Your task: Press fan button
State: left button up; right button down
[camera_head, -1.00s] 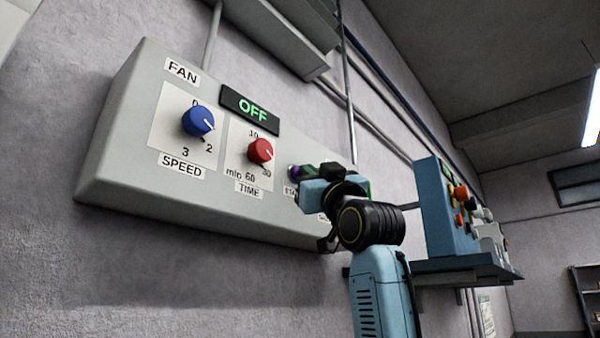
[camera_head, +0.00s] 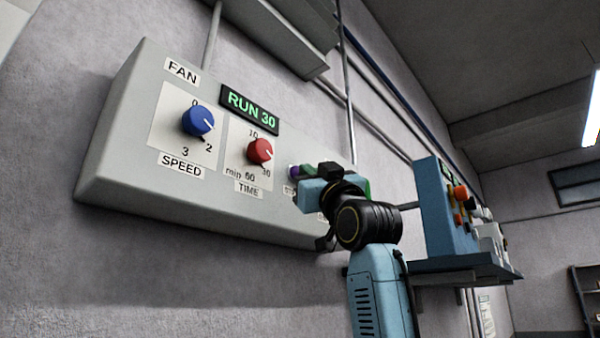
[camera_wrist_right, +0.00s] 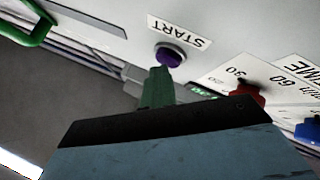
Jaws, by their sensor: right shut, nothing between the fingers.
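The grey fan control box (camera_head: 130,170) is on the wall, with a FAN label and a display (camera_head: 249,108) reading RUN 30 in green. A purple button (camera_head: 294,171) is right of the red knob. In the right wrist view, the purple button (camera_wrist_right: 170,56) sits below a START label (camera_wrist_right: 180,32). My right gripper (camera_head: 303,177) is shut and empty in front of the button. In the right wrist view its green fingertips (camera_wrist_right: 160,71) are right at the button's edge; I cannot tell whether they touch. My left gripper is out of view.
A blue speed knob (camera_head: 198,121) and a red time knob (camera_head: 259,151) stick out of the panel. A green handle (camera_wrist_right: 35,32) shows in the right wrist view. A blue box (camera_head: 437,210) with several buttons stands on a shelf (camera_head: 455,267) at right.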

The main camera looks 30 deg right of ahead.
jog(key=shift+s+d+b, duration=0.25)
jog(key=shift+s+b, duration=0.05)
jog(key=shift+s, duration=0.3)
jog(key=s, duration=0.1)
jog(key=s+d+b, duration=0.1)
jog(key=s, duration=0.1)
jog(key=s+d+b, duration=0.1)
jog(key=shift+s, duration=0.3)
jog(key=shift+f, duration=0.15)
dwell(0.7)
